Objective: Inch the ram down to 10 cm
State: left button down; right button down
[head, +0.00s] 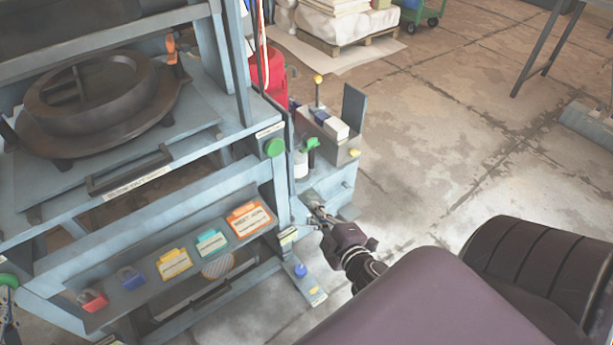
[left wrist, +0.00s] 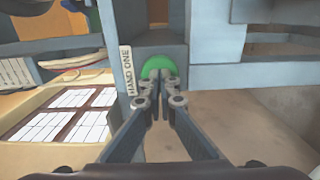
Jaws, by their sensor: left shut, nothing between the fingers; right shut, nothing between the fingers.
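The press (head: 225,150) is a blue-grey frame with a round black die (head: 95,95) on its bed. I cannot make out the ram or any height reading. A green button (head: 275,147) sits on the right post, and another (head: 8,281) is at the left edge. In the left wrist view, my left gripper (left wrist: 160,92) is shut and empty, its tips in front of a green button (left wrist: 158,66) beside a "HAND ONE" label (left wrist: 128,72). I cannot tell whether they touch. My right gripper (head: 317,209) is shut and empty, below and right of the right post's button.
A side stand (head: 335,185) carries a yellow-knobbed lever (head: 318,80) and a small green-topped bottle (head: 301,162). A low foot piece with a blue knob (head: 300,271) is below my right gripper.

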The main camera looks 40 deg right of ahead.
aim_at(277, 149)
notch_tip(277, 149, up, 13)
jog(key=a+n+t+y, duration=0.3)
jog(key=n+t, duration=0.1)
jog(key=n, duration=0.3)
jog(key=shift+w+d, duration=0.2)
jog(key=shift+w, duration=3.45)
jog(key=shift+w, duration=1.7)
jog(key=shift+s, duration=0.25)
pick_arm(q)
jog(key=shift+w, duration=0.15)
pick_arm(e)
jog(key=shift+w, duration=0.15)
